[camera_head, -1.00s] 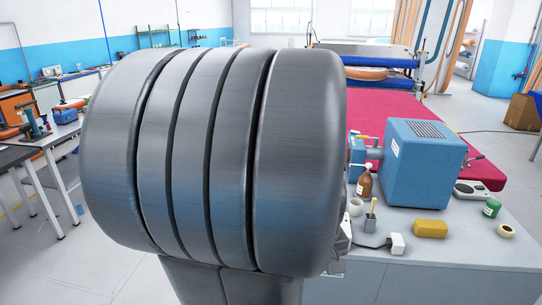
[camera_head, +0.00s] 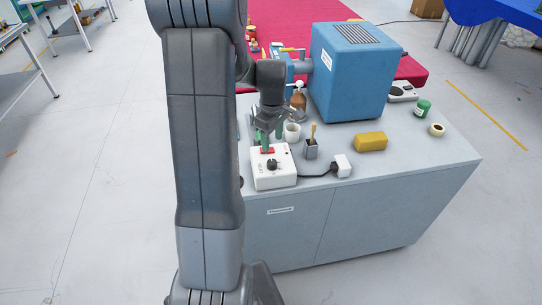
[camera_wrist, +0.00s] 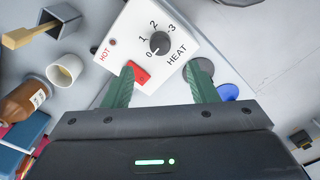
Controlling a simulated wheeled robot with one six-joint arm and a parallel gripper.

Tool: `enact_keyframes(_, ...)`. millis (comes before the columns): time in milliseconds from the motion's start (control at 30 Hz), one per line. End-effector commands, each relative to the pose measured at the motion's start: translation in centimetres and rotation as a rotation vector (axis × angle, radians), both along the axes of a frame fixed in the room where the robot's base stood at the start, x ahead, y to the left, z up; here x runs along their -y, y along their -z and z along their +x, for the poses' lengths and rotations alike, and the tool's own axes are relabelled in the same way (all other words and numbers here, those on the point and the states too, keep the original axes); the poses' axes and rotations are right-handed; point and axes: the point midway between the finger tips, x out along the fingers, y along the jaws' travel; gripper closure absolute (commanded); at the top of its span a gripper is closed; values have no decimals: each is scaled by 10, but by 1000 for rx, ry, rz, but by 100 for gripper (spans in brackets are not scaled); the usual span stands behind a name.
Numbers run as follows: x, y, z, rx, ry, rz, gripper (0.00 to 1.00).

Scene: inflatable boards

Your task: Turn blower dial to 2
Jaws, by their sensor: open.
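A white control box (camera_head: 272,168) sits at the front left of the grey bench, with a dark dial and a red switch on top. In the wrist view its panel (camera_wrist: 183,62) reads HEAT and HOT, with marks 0 to 3 around the black dial (camera_wrist: 160,43). The dial's pointer appears to be at 0. My gripper (camera_wrist: 160,82) is open and empty, its green fingers apart on either side of the box's red switch (camera_wrist: 138,75). In the head view my gripper (camera_head: 267,140) is just behind the box. No label reading blower is legible.
A blue machine (camera_head: 350,75) stands behind on the bench. A white cup (camera_head: 292,132), a brush holder (camera_head: 311,149), a yellow sponge (camera_head: 371,141) and a white plug block (camera_head: 342,165) with a black cable are nearby. Another white device (camera_head: 402,92) sits at right.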

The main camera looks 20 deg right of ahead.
Motion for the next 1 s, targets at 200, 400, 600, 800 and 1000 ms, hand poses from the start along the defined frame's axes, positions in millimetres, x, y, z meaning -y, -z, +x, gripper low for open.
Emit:
enact_keyframes(200,-1,45,-1,-5,0,2,47)
enact_keyframes(400,-1,74,-1,-3,0,2,47)
enact_keyframes(600,-1,88,0,0,1,0,47)
enact_keyframes(800,0,90,0,0,1,0,47)
enact_keyframes(1000,0,90,0,0,1,0,63)
